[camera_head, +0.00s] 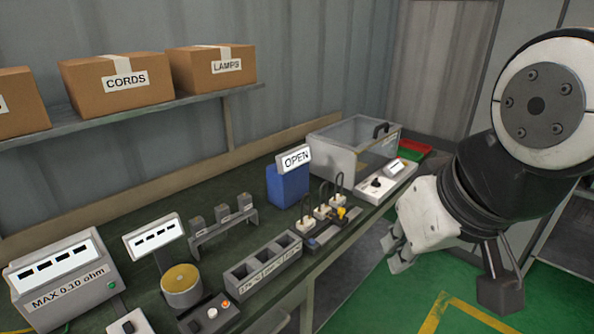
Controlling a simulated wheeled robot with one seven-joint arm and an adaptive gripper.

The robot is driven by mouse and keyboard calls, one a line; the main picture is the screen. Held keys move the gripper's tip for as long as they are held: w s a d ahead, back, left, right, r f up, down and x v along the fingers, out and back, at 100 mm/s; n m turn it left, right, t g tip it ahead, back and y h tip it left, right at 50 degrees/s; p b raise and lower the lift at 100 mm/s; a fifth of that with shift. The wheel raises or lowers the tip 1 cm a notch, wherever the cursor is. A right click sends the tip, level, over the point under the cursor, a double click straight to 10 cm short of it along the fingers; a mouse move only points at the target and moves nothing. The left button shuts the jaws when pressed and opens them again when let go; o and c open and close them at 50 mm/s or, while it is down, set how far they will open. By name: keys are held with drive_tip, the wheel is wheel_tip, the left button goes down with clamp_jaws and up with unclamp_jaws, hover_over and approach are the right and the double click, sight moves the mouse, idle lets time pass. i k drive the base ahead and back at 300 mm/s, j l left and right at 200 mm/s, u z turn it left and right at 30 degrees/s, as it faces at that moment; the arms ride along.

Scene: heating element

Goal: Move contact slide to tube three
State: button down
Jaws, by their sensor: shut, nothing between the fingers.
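A low rail unit (326,236) stands near the table's front edge, right of centre. Several small white sockets (307,223) with black leads stand in a row along it. A small yellow piece (341,213), which looks like the contact slide, sits near the right end of this row. The tubes and their numbers cannot be made out at this size. My gripper (397,256) is shut and empty. It is right of the rail unit, apart from it, beyond the table's front edge in the picture. My own wrist partly hides it.
A grey three-compartment block (263,268) and a meter marked MAX 0.10 ohm (63,272) stand to the left. A blue box with an OPEN sign (288,187) and a clear-sided case (352,145) stand behind. The green floor (400,295) in front is clear.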

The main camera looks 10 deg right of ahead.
sight(340, 220)
drive_tip(key=z, duration=0.3)
drive_tip(key=i+j+z, duration=0.2)
drive_tip(key=i, duration=0.3)
drive_tip(key=i+z, duration=0.2)
drive_tip(key=i, duration=0.25)
